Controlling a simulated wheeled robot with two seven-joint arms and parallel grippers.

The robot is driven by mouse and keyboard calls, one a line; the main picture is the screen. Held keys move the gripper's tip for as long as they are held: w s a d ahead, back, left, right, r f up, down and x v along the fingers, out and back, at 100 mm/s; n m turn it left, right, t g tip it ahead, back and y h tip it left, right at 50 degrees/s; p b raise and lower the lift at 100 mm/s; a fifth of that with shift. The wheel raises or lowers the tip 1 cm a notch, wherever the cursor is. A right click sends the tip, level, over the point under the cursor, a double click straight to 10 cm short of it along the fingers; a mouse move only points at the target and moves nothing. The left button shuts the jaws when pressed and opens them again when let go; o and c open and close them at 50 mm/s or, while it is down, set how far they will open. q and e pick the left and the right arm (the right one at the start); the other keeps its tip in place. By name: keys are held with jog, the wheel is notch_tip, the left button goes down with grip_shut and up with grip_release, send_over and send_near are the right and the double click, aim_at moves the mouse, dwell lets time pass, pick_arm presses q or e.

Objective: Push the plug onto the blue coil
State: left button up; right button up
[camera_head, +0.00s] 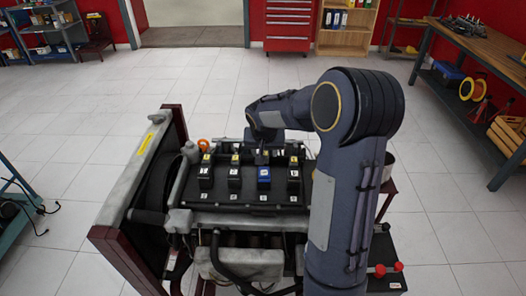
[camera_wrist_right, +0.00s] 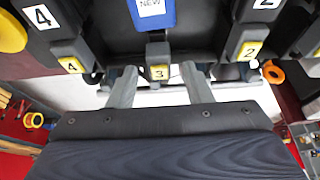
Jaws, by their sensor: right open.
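The blue coil (camera_head: 264,174) sits third in a row of coils on the black engine cover. In the right wrist view the blue coil (camera_wrist_right: 154,14) shows at the top with a white "NEW" label. The grey plug (camera_wrist_right: 158,58), tagged with a yellow 3, is just below the blue coil; whether it is fully seated I cannot tell. My right gripper (camera_wrist_right: 160,82) is open, with one finger on each side of the plug and gaps visible. In the head view my right gripper (camera_head: 262,156) is behind the blue coil, mostly hidden by my arm. My left gripper is not seen.
Black coils (camera_head: 235,178) with numbered plugs stand on both sides of the blue one, close to the fingers. A plug tagged 2 (camera_wrist_right: 247,47) is beside it.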

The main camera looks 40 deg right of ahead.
jog(key=shift+x, duration=0.75)
grip_shut()
